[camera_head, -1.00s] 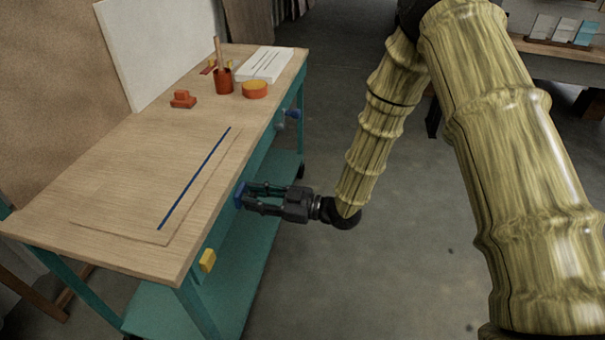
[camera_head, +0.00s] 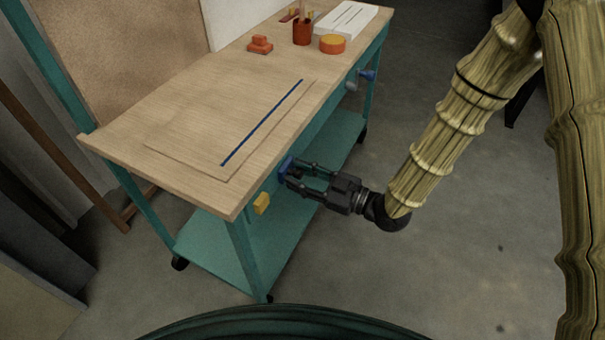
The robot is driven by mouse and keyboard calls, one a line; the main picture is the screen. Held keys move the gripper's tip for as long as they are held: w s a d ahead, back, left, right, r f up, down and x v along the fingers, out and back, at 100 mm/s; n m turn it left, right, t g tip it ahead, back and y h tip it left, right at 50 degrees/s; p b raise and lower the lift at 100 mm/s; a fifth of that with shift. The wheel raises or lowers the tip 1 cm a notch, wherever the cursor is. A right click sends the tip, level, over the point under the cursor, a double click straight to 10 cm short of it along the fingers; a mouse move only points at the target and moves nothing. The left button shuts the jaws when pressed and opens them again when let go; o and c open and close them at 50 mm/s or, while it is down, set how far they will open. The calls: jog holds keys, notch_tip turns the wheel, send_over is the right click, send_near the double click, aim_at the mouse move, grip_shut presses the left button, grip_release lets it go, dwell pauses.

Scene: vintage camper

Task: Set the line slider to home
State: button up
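The teal workbench (camera_head: 135,140) has a blue slider block (camera_head: 284,168) on its long front side, below the top edge. I take this block to be the line slider. My gripper (camera_head: 289,173) reaches it from the right, with its two fingers apart by about the block's width and their tips at the block. It appears closed on the block, which partly hides behind the fingertips. A yellow block (camera_head: 261,203) sits on the same side, nearer the front-left corner, a short gap from the blue one.
A grey knob (camera_head: 351,87) and a blue knob (camera_head: 367,75) are farther along the same side. Floor on the right is clear.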

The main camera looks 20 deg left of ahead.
jog(key=o, duration=0.3)
jog(key=shift+s+a+r, duration=0.1)
jog(key=shift+s, duration=0.1)
jog(key=shift+w, duration=0.1)
jog(key=s+d, duration=0.2)
jog(key=d, duration=1)
jog(key=shift+s, duration=0.15)
